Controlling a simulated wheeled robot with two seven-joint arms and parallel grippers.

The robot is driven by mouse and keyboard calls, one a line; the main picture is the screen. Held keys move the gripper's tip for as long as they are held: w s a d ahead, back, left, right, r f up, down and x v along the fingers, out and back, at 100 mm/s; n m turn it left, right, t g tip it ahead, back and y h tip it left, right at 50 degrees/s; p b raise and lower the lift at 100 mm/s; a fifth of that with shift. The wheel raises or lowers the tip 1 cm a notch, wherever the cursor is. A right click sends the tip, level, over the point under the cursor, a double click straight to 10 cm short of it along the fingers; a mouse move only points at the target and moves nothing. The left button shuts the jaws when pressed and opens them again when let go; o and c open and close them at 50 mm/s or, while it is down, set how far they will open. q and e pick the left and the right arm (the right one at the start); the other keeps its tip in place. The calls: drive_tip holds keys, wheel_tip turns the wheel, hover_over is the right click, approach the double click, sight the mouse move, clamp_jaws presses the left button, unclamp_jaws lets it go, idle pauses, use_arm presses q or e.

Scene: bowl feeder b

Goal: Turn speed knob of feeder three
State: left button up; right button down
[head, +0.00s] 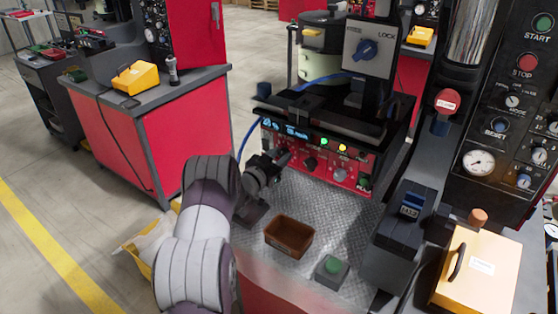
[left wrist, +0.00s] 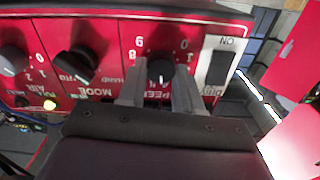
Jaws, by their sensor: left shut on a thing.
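The speed knob (left wrist: 160,70) is a small black knob on a red panel with a printed number scale, seen upside down in the left wrist view. My left gripper (left wrist: 160,82) has one finger on each side of it and is shut on it. In the head view my left gripper (head: 285,158) reaches the left part of the feeder's red front panel (head: 326,158) and hides the speed knob there. My right gripper is not in view.
Beside the speed knob are a black mode knob (left wrist: 78,64), a grey air knob (left wrist: 12,60) and a black rocker switch (left wrist: 220,66). A brown bin (head: 289,236) and a green button box (head: 331,269) stand on the metal plate below the panel.

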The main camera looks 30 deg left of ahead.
use_arm(q)
drive_tip(key=shift+f+m+b, duration=0.15)
drive_tip(key=shift+m+b, duration=2.15)
drive_tip(key=shift+b, duration=0.05)
drive_tip(key=o, duration=1)
drive_tip(key=shift+o, duration=0.2)
drive_tip(key=s+b, duration=0.1)
drive_tip(key=s, duration=1.1)
drive_tip(key=shift+s+a, duration=0.4)
drive_tip(key=shift+a, duration=0.05)
